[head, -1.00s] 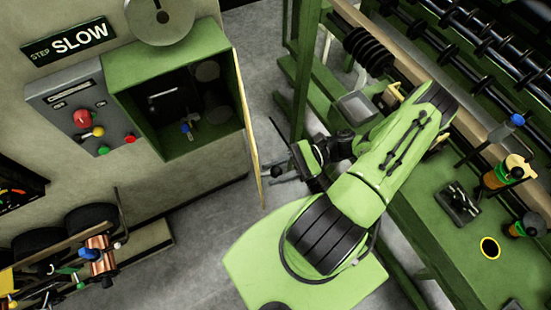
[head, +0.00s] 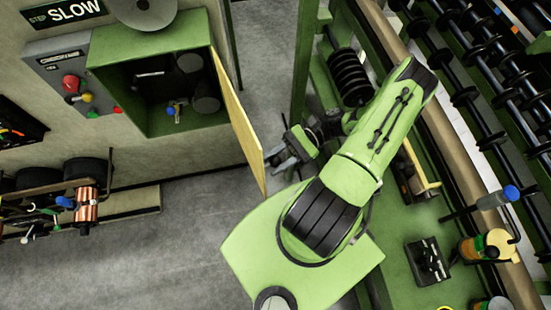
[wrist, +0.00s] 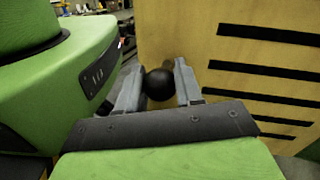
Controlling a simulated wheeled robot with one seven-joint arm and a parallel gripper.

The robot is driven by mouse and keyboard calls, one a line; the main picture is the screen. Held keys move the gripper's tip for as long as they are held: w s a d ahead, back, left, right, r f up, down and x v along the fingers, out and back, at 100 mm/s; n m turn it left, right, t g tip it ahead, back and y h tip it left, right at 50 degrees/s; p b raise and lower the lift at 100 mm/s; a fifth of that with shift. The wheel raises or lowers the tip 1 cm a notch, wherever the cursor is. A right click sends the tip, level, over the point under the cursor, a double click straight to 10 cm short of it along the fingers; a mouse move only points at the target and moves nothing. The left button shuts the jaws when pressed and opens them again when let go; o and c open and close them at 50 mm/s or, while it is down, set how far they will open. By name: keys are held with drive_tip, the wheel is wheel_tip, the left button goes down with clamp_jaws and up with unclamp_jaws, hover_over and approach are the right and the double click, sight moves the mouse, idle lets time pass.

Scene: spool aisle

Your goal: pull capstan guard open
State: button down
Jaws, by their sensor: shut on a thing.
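The capstan guard (head: 238,122) is a yellow panel hinged at the right edge of a green box (head: 150,75), standing swung out from it. In the wrist view the guard (wrist: 260,62) shows black horizontal slots and fills the right side. My gripper (head: 275,165) is at the guard's outer edge, on its right side. In the wrist view my gripper's two grey fingers (wrist: 160,85) are shut on a round black knob (wrist: 159,84) in front of the guard. In the head view the knob is hard to make out. The box's dark inside shows, with grey cylinders and a blue-tipped part.
A control panel (head: 75,75) with coloured buttons is left of the box. A rack with a copper spool (head: 86,204) stands lower left. A green bench (head: 400,225) with tools and long black rollers is at right. Grey floor (head: 190,225) is clear below the box.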

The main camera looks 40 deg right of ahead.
drive_tip(key=c, duration=0.8)
unclamp_jaws()
drive_tip(key=d+b, duration=0.1)
drive_tip(key=d, duration=1.4)
drive_tip(key=shift+s+d, duration=0.1)
drive_tip(key=shift+d, duration=0.25)
